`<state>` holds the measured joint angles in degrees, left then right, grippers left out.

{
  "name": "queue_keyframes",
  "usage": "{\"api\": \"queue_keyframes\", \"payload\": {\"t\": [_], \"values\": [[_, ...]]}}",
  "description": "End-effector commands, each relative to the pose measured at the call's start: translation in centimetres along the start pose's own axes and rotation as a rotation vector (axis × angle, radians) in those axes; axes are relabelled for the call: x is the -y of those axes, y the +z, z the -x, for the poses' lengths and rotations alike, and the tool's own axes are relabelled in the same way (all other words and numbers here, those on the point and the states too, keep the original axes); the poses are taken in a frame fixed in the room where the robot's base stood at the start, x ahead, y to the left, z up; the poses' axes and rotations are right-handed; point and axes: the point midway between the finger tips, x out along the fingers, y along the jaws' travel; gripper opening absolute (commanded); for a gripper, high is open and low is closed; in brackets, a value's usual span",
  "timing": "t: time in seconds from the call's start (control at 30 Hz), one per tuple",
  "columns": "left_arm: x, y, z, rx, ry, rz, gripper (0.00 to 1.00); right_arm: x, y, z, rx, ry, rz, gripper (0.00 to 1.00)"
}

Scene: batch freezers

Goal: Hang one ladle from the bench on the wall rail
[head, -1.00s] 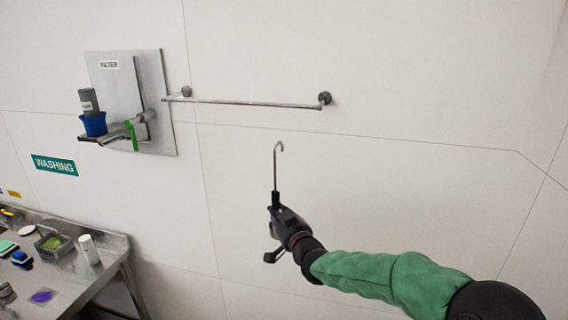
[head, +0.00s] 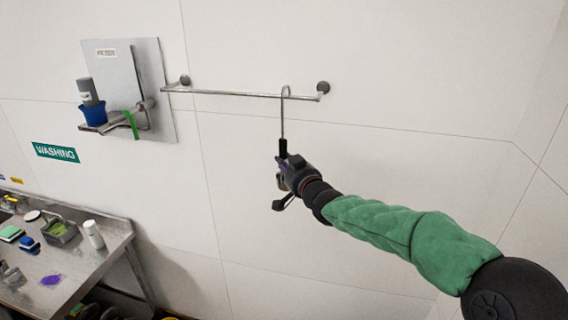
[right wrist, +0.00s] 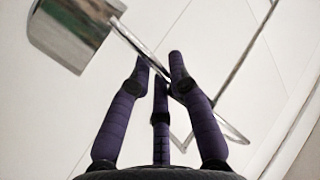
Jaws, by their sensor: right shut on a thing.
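A ladle (head: 283,125) with a thin metal handle and a hooked top end is held upright in my right gripper (head: 287,166). The gripper is shut on the handle below the hook. The hook overlaps the wall rail (head: 235,94) near its right end in the head view; I cannot tell whether it is over the bar or in front of it. In the right wrist view the three purple fingers (right wrist: 160,80) close around the handle, and the shiny ladle bowl (right wrist: 70,35) shows at upper left. My left gripper is not in view.
A metal wall plate (head: 118,75) with a blue cup (head: 93,115) and a grey bottle (head: 88,92) is left of the rail. A steel bench (head: 85,262) with small cleaning items stands at lower left. The wall around and below the rail is clear.

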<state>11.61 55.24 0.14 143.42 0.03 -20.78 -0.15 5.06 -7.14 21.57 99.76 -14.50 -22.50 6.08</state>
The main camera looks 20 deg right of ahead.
Motion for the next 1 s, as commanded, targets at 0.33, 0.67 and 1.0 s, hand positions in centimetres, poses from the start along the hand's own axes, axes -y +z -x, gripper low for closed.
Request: {"api": "queue_keyframes", "payload": {"t": [0.33, 0.67, 1.0], "values": [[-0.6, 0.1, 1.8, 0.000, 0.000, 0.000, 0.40, -1.5, -0.9, -1.9, -0.003, 0.002, 0.001, 0.00], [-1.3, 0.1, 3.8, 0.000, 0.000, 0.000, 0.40, -2.8, -1.3, -3.6, -0.004, 0.002, 0.001, 0.00], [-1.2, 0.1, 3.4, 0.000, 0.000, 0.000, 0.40, -3.9, 0.1, -4.7, -0.004, 0.000, 0.001, 0.00]]}}
